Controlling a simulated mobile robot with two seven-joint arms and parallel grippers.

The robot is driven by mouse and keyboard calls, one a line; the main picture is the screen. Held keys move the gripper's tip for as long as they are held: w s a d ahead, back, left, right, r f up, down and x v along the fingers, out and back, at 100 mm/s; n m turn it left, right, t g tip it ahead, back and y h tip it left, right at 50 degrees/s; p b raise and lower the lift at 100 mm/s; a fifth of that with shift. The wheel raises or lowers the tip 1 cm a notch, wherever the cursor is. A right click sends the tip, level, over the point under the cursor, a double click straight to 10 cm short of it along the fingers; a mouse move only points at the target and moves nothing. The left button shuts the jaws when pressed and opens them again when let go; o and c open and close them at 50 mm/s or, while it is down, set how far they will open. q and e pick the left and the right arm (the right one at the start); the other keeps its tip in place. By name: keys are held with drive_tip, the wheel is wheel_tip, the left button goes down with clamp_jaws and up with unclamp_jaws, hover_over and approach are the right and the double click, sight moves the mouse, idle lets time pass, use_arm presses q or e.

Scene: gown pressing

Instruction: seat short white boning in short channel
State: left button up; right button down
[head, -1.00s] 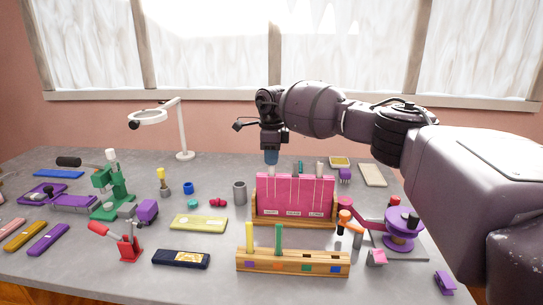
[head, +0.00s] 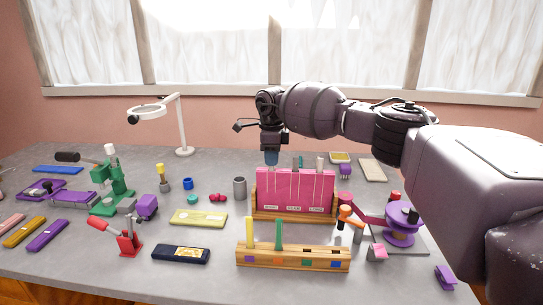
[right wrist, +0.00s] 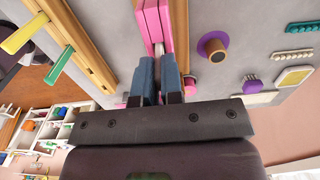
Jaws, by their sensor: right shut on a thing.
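A pink panel (head: 296,190) stands upright in a wooden holder (head: 293,216), with several vertical channels and small labels too small to read surely. My right gripper (head: 271,160) is over its left channel, fingers pointing down. The fingers also show in the right wrist view (right wrist: 158,80), close together at the panel's top edge. The gripper is shut on the short white boning (head: 271,171), a small pale strip just below the fingertips. It lines up with the left channel; how deep it sits is unclear. Other strips stand in the middle and right channels. My left gripper is not in view.
A wooden block (head: 293,259) with yellow and green strips stands in front of the panel. A grey cup (head: 239,188) stands to the left. Grey table shows between them.

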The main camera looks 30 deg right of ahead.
drive_tip(key=shift+f, duration=0.15)
drive_tip(key=c, duration=1.2)
unclamp_jaws()
wheel_tip(320, 180, up, 11)
drive_tip(key=shift+f, duration=0.1)
drive_tip(key=shift+s, duration=0.1)
